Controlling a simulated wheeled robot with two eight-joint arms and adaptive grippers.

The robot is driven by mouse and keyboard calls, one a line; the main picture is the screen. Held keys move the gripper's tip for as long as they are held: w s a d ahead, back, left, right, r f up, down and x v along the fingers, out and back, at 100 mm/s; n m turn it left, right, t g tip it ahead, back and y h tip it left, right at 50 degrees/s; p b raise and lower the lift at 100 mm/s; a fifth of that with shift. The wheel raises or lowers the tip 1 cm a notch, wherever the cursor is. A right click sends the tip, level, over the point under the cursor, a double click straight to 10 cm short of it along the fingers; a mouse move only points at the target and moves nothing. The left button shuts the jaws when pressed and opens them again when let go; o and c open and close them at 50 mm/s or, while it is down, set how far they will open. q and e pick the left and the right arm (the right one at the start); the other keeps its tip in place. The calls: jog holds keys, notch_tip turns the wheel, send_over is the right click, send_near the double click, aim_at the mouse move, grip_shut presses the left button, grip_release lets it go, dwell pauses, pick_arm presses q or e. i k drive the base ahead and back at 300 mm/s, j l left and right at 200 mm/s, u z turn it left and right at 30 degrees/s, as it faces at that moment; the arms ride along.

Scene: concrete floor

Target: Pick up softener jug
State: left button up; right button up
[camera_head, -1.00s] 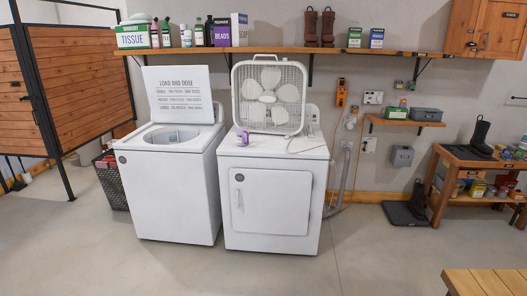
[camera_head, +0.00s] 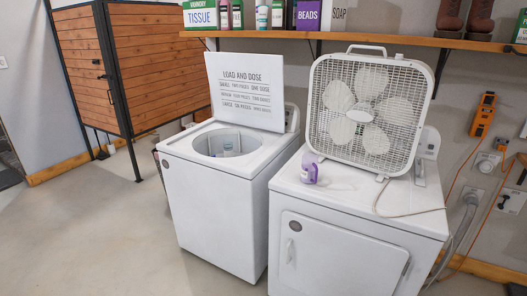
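A small purple jug with a pale upper part (camera_head: 309,169), which looks like the softener jug, stands upright on top of the white dryer (camera_head: 345,200), near its left edge and just in front of the box fan. Its label is too small to read. Neither of my grippers is in view.
A white box fan (camera_head: 368,110) stands at the back of the dryer top, its cord trailing to the right. The washer (camera_head: 215,205) at left has its lid (camera_head: 246,90) raised and something inside its tub. A loaded wooden shelf (camera_head: 400,39) runs above. Open floor (camera_head: 90,240) lies at left.

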aim_at(309, 172)
jog(key=i+l+u, duration=0.65)
jog(key=l, duration=0.25)
jog(key=i+j+z, duration=0.1)
jog(key=z, duration=0.7)
jog(key=i+j+z, duration=0.1)
jog(key=z, duration=0.25)
jog(key=j+z, duration=0.25)
jog(key=z, duration=0.15)
